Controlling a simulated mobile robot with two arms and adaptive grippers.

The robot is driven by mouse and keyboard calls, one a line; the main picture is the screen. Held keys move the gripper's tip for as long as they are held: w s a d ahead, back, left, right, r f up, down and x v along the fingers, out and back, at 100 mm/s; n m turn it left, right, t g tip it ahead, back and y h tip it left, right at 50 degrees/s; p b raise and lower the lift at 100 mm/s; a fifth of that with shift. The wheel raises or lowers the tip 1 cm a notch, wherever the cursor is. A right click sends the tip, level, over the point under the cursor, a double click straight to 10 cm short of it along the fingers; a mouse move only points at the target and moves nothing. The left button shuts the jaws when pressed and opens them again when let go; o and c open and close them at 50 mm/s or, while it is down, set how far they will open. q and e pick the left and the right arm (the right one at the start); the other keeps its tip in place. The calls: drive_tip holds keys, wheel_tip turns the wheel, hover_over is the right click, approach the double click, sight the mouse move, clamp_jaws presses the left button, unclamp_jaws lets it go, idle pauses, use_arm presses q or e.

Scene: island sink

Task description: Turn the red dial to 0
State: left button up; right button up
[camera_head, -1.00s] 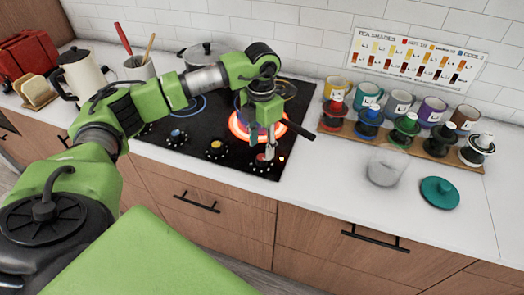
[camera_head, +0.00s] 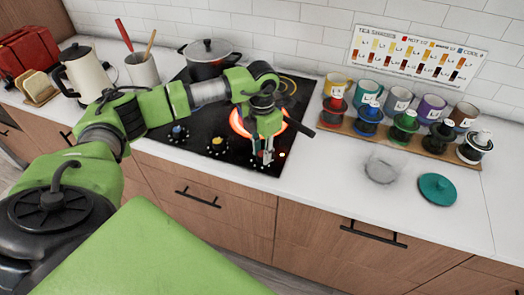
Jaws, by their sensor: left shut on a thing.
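My left gripper (camera_head: 265,157) points down at the front right of the black cooktop (camera_head: 196,155). It is shut at the red dial's place in the front row of knobs. The fingers hide nearly all of that dial, so its pointer and the 0 mark cannot be read. A small red light or mark (camera_head: 281,154) shows just right of the fingertips. A blue dial (camera_head: 178,134) and a yellow dial (camera_head: 217,146) stand uncovered to the left. The burner (camera_head: 238,122) behind the gripper glows orange-red. My right gripper is not in view.
A lidded pot (camera_head: 208,60) stands at the back of the cooktop. A dark handle-like bar (camera_head: 300,128) sticks out behind the gripper. Several mugs and colored canisters line a wooden board (camera_head: 400,137) at right. A glass dish (camera_head: 381,171) and teal lid (camera_head: 438,188) lie nearer.

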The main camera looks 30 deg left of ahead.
use_arm(q)
drive_tip(key=shift+n, duration=0.4)
drive_tip(key=shift+n+b, duration=0.4)
drive_tip(key=shift+n, duration=0.1)
drive_tip(key=n+b, duration=0.1)
drive_tip(key=n, duration=0.2)
drive_tip(key=shift+n, duration=0.3)
drive_tip(key=n+b, duration=0.1)
drive_tip(key=n, duration=0.5)
drive_tip(key=shift+b, duration=0.3)
drive_tip(key=n, duration=0.6)
drive_tip(key=shift+w+n, duration=0.1)
drive_tip(key=shift+n, duration=0.2)
drive_tip(key=n, duration=0.5)
drive_tip(key=shift+r+n, duration=0.1)
drive_tip(key=shift+n, duration=0.6)
